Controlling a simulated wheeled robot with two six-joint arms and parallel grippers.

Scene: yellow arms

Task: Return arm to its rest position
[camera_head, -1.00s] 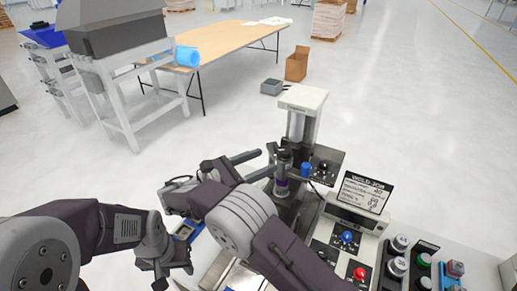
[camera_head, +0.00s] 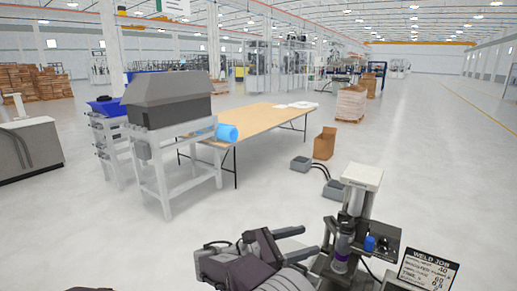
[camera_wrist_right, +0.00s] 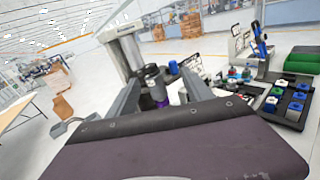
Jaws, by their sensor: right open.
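My right gripper (camera_head: 311,240) is at the bottom middle of the head view, its two fingers spread and pointing right toward the welding station (camera_head: 352,210). In the right wrist view the open fingers (camera_wrist_right: 162,77) frame the station's dark cylinder with a purple ring (camera_wrist_right: 158,90). I see no part held between them, but cannot tell how far the cylinder is from the fingertips. My left gripper is out of view; only a dark sliver shows at the lower left edge of the head view.
A weld job sign (camera_head: 428,270) stands right of the station. Behind are a wooden-top table (camera_head: 262,120), a grey-hooded stand (camera_head: 170,105), a cardboard box (camera_head: 325,143) and grey floor boxes (camera_head: 301,163). A black tray of coloured parts (camera_wrist_right: 288,103) shows at the right in the wrist view.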

